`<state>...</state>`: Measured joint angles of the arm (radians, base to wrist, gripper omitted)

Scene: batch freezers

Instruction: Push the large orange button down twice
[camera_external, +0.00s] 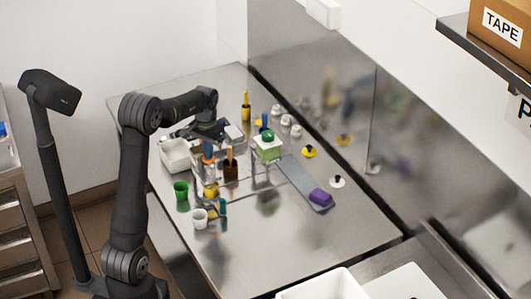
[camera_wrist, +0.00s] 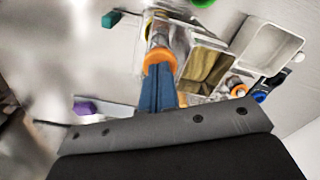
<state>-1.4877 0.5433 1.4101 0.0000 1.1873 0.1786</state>
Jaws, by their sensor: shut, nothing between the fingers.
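In the wrist view, a round orange part (camera_wrist: 158,59), which looks like the large orange button, lies at the far end of two slim blue fingers. My gripper (camera_wrist: 160,78) has these fingers together, with nothing held between them. I cannot tell whether the tips touch the orange part or hover over it. They partly cover it. In the external view, my arm reaches over the back left of the steel table, and the fingertips are hard to make out among the crowded items. A small orange part (camera_external: 208,149) shows there below my wrist; I cannot tell whether it is the same button.
A purple block (camera_external: 320,197) lies on a grey strip at right. The table's front right is mostly clear.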

